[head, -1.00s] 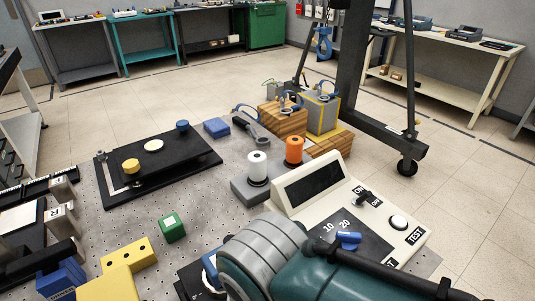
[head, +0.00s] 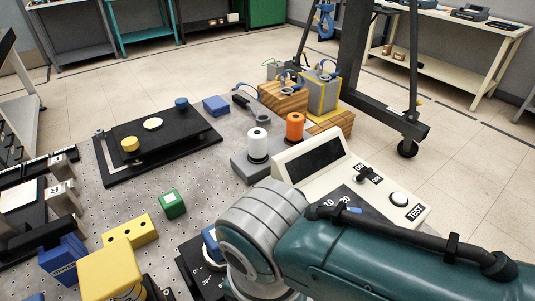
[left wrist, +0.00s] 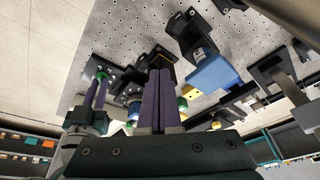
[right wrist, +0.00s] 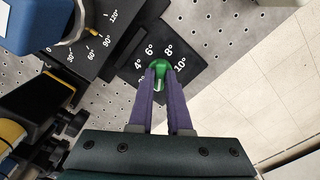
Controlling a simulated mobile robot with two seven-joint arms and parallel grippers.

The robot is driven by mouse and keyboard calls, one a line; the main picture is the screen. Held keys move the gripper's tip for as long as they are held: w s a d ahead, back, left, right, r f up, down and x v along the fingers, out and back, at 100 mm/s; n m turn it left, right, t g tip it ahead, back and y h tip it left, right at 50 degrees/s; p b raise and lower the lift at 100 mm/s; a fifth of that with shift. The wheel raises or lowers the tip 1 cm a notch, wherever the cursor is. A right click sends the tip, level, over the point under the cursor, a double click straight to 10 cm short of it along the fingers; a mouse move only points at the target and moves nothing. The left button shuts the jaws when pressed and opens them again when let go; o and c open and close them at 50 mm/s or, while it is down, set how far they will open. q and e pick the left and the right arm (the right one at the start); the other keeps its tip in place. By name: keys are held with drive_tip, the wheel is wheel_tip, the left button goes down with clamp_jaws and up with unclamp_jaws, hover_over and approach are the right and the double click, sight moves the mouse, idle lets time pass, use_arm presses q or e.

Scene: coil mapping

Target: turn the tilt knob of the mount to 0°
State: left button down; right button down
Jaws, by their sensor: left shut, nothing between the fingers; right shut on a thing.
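The tilt knob (right wrist: 160,68) is green and sits on a black plate (right wrist: 188,62) of the mount. Marks 4°, 6°, 8° and 10° show around it; lower marks are hidden by my finger. My right gripper (right wrist: 160,74) is shut on the knob, its purple fingers on either side. I cannot read the knob's exact angle. A larger dial with marks such as 60° and 90° (right wrist: 100,40) lies beside it. In the head view my right arm covers much of the mount (head: 193,262). My left gripper (left wrist: 159,76) is shut and empty, away from the knob.
A cream test panel (head: 300,205) stands right of the mount, partly behind my right arm. White (head: 257,145) and orange (head: 295,127) spools stand behind. A green cube (head: 172,204), a yellow block with holes (head: 130,232) and a larger yellow block (head: 110,268) lie left.

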idle(0.3)
drive_tip(key=c, duration=0.9)
unclamp_jaws()
drive_tip(key=shift+o, duration=0.2)
drive_tip(key=shift+r, duration=0.1)
wheel_tip(320, 180, up, 10)
drive_tip(key=p, duration=0.3)
drive_tip(key=shift+p, duration=0.35)
